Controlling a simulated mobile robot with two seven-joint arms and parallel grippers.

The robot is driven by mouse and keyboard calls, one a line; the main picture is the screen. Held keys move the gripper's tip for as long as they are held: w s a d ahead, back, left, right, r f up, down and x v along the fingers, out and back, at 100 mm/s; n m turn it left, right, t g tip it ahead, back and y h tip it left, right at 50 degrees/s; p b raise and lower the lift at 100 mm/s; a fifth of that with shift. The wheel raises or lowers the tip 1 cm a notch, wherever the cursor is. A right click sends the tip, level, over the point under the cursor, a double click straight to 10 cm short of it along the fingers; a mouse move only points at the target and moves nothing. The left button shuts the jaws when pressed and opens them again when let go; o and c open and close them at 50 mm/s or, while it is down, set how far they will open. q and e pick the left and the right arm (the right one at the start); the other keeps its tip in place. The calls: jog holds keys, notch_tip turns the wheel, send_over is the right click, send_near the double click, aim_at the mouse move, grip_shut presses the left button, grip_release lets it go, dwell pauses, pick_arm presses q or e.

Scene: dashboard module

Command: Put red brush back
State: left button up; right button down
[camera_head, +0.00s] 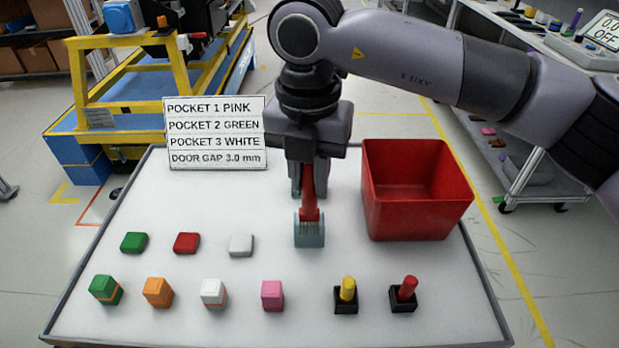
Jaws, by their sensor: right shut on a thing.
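My right gripper (308,178) points down over the middle of the white table and is shut on the red brush (309,206). The red handle stands upright between the fingers. At its lower end is a grey-blue block (309,235) with a notched top; I cannot tell whether it is the brush head or a separate stand, or whether it touches the table. My left gripper is not in view.
A red bin (415,205) stands right of the gripper. A sign (215,133) stands at back left. Several coloured blocks (158,292) and pads (186,243) lie at front left. Black holders with a yellow peg (347,289) and a red peg (408,288) stand at front right.

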jog(key=shift+f, duration=0.95)
jog(key=shift+f+b, duration=0.5)
jog(key=shift+b, duration=0.15)
jog(key=c, duration=1)
grip_release()
jog(key=shift+r, duration=0.15)
jog(key=shift+o, duration=0.2)
jog(key=shift+r+p, duration=0.65)
jog(key=shift+p, duration=0.15)
jog(key=r, duration=1.1)
jog(key=shift+s+r+b, duration=0.25)
jog(key=shift+r+b, duration=0.1)
